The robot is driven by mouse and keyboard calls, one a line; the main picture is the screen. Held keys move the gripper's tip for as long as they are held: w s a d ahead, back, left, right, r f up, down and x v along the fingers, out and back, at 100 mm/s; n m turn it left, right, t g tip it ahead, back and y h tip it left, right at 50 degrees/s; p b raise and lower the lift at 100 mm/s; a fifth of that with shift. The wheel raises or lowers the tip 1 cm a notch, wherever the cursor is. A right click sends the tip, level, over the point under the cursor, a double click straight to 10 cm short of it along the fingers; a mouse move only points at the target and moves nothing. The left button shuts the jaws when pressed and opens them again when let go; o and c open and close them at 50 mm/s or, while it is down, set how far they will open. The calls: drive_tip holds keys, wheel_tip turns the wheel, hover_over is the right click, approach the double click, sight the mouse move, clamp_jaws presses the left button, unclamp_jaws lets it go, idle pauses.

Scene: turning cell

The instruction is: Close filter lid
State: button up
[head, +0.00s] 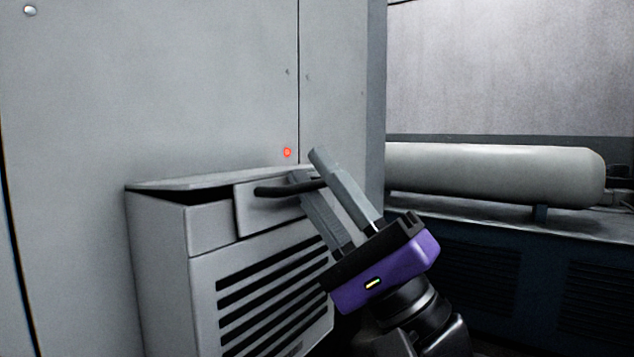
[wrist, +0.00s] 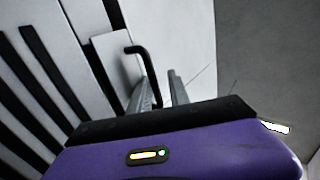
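The grey filter box (head: 260,270) has slotted vents on its front and is mounted against a large grey cabinet. Its lid (head: 185,183) is slightly raised, with a dark gap under its front edge at the left. A front plate (head: 243,212) carries a black bar handle (head: 275,190), which also shows in the wrist view (wrist: 143,62). My purple-bodied gripper (head: 308,163) is at the handle's right end, its fingers pointing up and left. The fingers (wrist: 160,88) stand apart, with the handle's end appearing to lie between them. Contact with the handle cannot be told.
A red light (head: 287,152) shows on the cabinet (head: 150,90) just above the lid. A pale horizontal tank (head: 490,175) lies on a dark vented base (head: 500,270) at the right. The space above the lid is free.

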drive_tip(key=shift+s+d, duration=0.1)
drive_tip(key=shift+d, duration=0.1)
drive_tip(key=v, duration=0.7)
drive_tip(key=shift+d+f+b, duration=0.15)
drive_tip(key=shift+f+b, duration=0.1)
drive_tip(key=shift+b, duration=0.15)
drive_tip(key=shift+s, duration=0.1)
